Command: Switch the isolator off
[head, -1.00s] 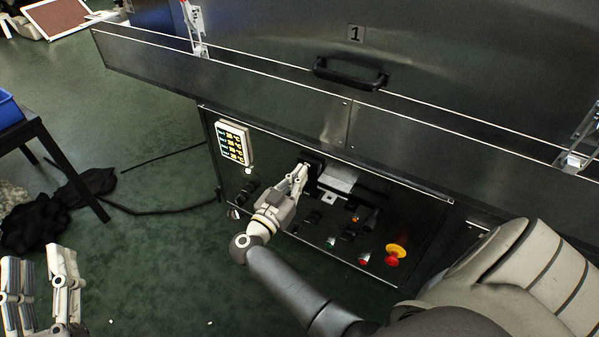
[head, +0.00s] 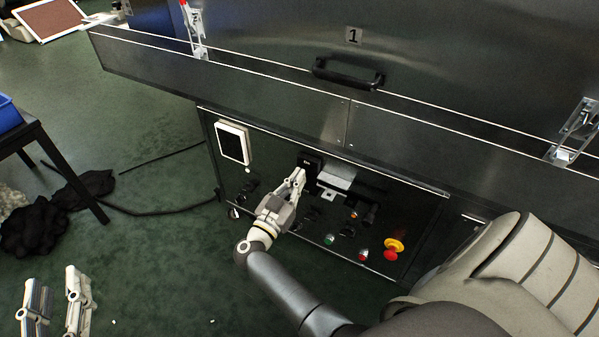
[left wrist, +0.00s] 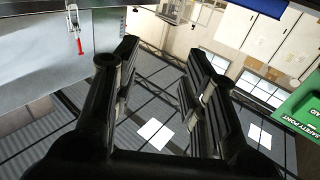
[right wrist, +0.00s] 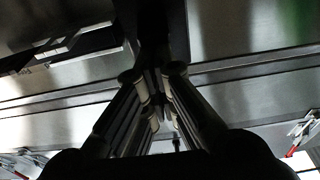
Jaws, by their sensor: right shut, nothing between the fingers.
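The isolator (head: 311,161) is a black block with a small pale mark, near the top of the dark control panel (head: 270,160) in the head view. My right gripper (head: 299,174) is shut and empty just below and left of it. Its tips are at or very near the block; I cannot tell whether they touch. In the right wrist view the shut fingers (right wrist: 153,76) point at a dark shape that fills the upper middle, so the handle's position is hidden. My left gripper (head: 58,288) is open and empty, low at the left, away from the panel.
The display (head: 232,143) on the panel is black. A red emergency button on a yellow base (head: 393,249), a green button (head: 329,239) and several dark switches sit lower down. A steel ledge (head: 230,90) juts out above. A dark table (head: 40,140) stands at left.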

